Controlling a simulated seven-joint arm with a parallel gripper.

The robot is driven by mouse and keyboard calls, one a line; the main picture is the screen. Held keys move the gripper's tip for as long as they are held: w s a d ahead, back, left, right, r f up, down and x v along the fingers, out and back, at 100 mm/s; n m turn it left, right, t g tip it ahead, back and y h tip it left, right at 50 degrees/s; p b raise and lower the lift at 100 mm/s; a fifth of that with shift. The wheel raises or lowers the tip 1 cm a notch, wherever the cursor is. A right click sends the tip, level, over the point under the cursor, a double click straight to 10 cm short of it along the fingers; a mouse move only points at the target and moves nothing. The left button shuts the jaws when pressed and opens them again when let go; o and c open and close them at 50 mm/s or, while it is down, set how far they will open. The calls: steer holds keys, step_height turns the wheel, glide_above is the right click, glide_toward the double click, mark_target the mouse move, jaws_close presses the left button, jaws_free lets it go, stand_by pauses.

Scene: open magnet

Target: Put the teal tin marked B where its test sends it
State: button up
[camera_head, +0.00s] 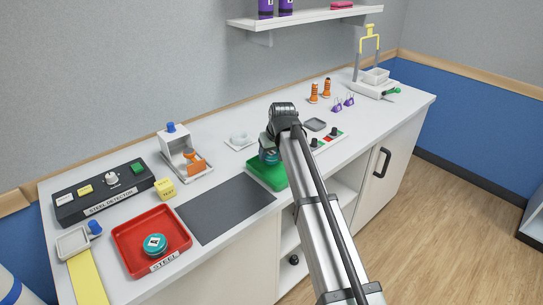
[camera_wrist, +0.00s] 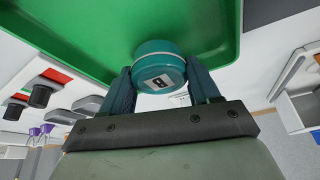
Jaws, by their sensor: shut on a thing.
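A teal tin (camera_wrist: 160,62) with a pale band and a black-and-white label sits between the two fingers of my gripper (camera_wrist: 160,88) in the wrist view. My gripper is shut on it; the label's letter is not clear to read. In the head view this tin (camera_head: 268,157) shows partly behind my arm, at the green tray (camera_head: 281,182). The green tray (camera_wrist: 75,35) also fills the upper part of the wrist view. I cannot tell whether the tin touches its floor. A second teal tin (camera_head: 155,244) with a label lies in the red tray marked STEEL (camera_head: 128,237).
A black steel detector box (camera_head: 104,190) stands at the left, with a yellow TEST block (camera_head: 165,188) nearby. A dark mat (camera_head: 225,208) lies bare between the trays. A white stand with an orange part (camera_head: 184,153) is behind it. Knobs (camera_head: 314,143) stand right of my arm.

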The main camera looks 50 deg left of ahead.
steer(key=shift+f, duration=0.55)
steer(key=shift+f, duration=0.15)
steer(key=o, duration=1.1)
steer(key=v, duration=1.2)
